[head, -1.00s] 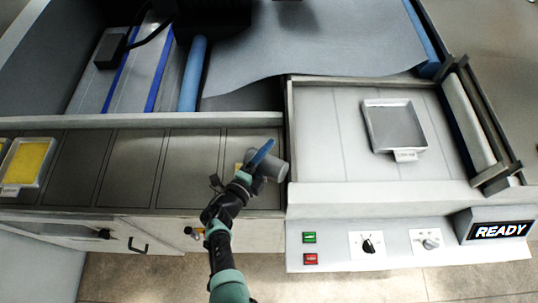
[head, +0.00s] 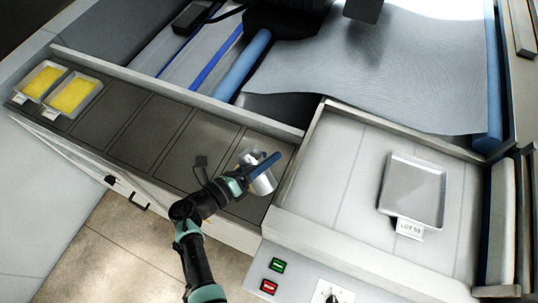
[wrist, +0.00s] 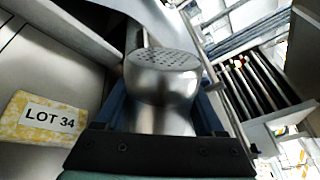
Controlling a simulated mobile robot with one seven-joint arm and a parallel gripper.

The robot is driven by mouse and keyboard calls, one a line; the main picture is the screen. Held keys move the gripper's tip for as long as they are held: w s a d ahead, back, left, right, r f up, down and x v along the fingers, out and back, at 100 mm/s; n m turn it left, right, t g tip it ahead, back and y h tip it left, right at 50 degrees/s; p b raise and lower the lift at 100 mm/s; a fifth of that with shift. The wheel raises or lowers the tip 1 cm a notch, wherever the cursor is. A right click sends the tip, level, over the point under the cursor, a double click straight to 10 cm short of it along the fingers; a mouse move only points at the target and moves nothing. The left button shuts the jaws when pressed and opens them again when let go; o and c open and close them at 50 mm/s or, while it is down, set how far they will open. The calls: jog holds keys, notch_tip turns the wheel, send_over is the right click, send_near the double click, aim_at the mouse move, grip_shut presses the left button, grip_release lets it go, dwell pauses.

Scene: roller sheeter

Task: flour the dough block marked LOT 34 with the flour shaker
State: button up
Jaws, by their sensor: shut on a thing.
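My gripper (head: 263,166) is shut on the metal flour shaker (head: 259,184), above the dark counter strip left of the pale work surface. In the wrist view the shaker (wrist: 163,88) stands between the fingers, its perforated top facing away from the gripper. A yellow mottled block (wrist: 66,149) with a white LOT 34 label (wrist: 49,117) is at the left of the wrist view, apart from the shaker. I cannot make out this block in the head view; the arm and shaker may hide it.
A grey tray (head: 440,190) with a hard-to-read label is on the pale surface at right. Two trays with yellow contents (head: 72,95) (head: 43,81) stand at the far left. A raised metal rail (head: 180,90) runs behind the counter. Green and red buttons (head: 278,265) are in front.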

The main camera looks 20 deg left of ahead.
jog(key=m+b, duration=0.1)
jog(key=r+m+b, duration=0.1)
jog(key=m, duration=0.1)
jog(key=shift+s+a+r+t, duration=0.1)
jog(key=shift+s+t, duration=0.15)
jog(key=shift+t, duration=0.05)
jog(key=r+m+b, duration=0.1)
jog(key=m+b, duration=0.1)
jog(key=b, duration=0.1)
jog(key=shift+r+t, duration=0.15)
jog(key=shift+t, duration=0.25)
jog(key=r+m+b, duration=0.1)
jog(key=m+b, duration=0.2)
jog(key=shift+d+r+y, duration=0.25)
jog(key=shift+r+y, duration=0.05)
jog(key=shift+r, duration=0.1)
jog(key=shift+r+m+t+b, duration=0.3)
jog(key=shift+r+m+b, duration=0.1)
jog(key=shift+r+m, duration=0.2)
jog(key=shift+s, duration=0.1)
